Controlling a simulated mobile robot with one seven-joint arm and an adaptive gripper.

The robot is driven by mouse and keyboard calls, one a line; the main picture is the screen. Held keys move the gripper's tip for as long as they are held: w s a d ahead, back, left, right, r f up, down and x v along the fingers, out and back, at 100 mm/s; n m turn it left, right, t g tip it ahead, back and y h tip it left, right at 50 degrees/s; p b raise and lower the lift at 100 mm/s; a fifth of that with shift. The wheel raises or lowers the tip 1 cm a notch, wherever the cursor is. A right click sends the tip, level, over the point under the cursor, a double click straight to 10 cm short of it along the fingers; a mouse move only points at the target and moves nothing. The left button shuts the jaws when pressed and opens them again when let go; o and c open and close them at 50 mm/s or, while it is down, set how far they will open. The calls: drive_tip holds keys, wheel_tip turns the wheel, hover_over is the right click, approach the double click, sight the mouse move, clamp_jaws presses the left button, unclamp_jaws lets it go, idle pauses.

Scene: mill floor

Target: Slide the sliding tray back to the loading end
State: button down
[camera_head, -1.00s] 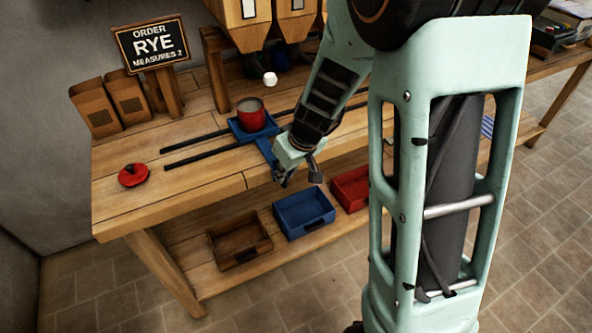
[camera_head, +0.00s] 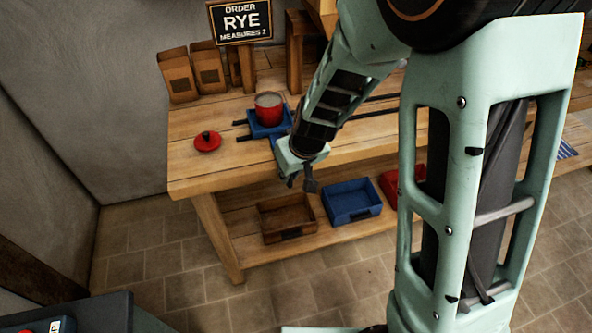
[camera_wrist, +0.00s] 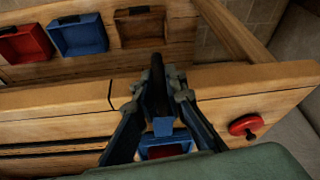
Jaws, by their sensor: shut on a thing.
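The blue sliding tray (camera_head: 262,131) sits on dark rails on the wooden bench, close to the rails' left ends. A red cup (camera_head: 268,107) with pale contents stands upright on it. In the wrist view my gripper (camera_wrist: 157,98) points down over the handle, and part of the tray (camera_wrist: 162,127) shows between the fingers. My forearm hides the tray's right side and part of the rails.
A red lid (camera_head: 207,141) lies on the bench left of the rails. Paper bags (camera_head: 193,75) and the rye order sign (camera_head: 240,20) stand behind. A brown box (camera_head: 287,218) and a blue box (camera_head: 351,201) sit on the lower shelf. A wall bounds the left.

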drive_tip(key=shift+s+a, duration=0.2)
drive_tip(key=shift+a, duration=0.55)
drive_tip(key=c, duration=2)
unclamp_jaws()
drive_tip(key=shift+s+a, duration=0.1)
drive_tip(key=shift+r, duration=0.1)
drive_tip(key=v, duration=1.2)
